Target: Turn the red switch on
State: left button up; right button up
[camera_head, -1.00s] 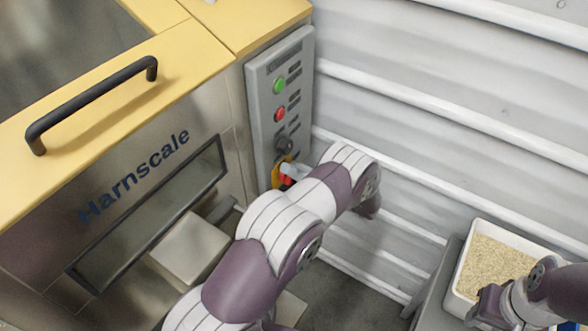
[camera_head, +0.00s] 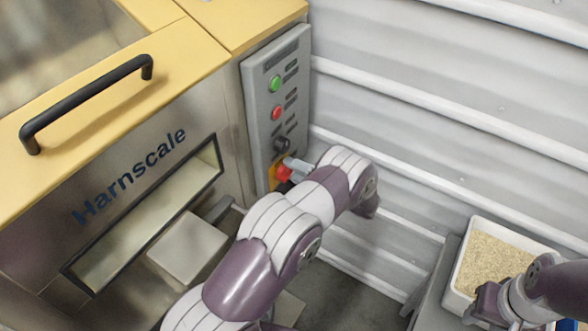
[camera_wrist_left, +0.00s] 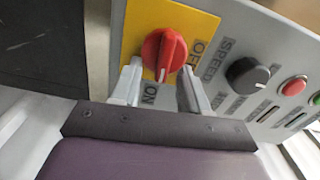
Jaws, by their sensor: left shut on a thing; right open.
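The red switch (camera_wrist_left: 163,52) is a red rotary knob on a yellow plate (camera_wrist_left: 139,23) with ON and OFF labels. Its white mark points down toward the ON label in the left wrist view. My left gripper (camera_wrist_left: 160,82) is shut on the knob, one finger on each side. In the head view the red switch (camera_head: 284,173) shows low on the grey control panel (camera_head: 256,98), partly hidden by my left gripper (camera_head: 292,168). My right gripper (camera_head: 485,303) is open at the lower right, over the near edge of a white tray.
The panel also carries a green button (camera_head: 275,83), a red button (camera_head: 277,113) and a black speed knob (camera_head: 281,144). The Harnscale machine (camera_head: 140,240) fills the left. The white tray (camera_head: 468,240) of grains stands at right, by the corrugated wall (camera_head: 440,90).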

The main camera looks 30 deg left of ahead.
pick_arm(q)
jog(key=shift+f+m, duration=0.15)
jog(key=shift+m, duration=0.45)
jog(key=o, duration=1)
jog(key=shift+d, duration=0.1)
jog(key=d, duration=0.4)
jog(key=d+b, duration=0.1)
jog(key=d, duration=0.3)
jog(key=s+d, duration=0.1)
jog(key=d, duration=0.3)
jog(key=shift+d, duration=0.25)
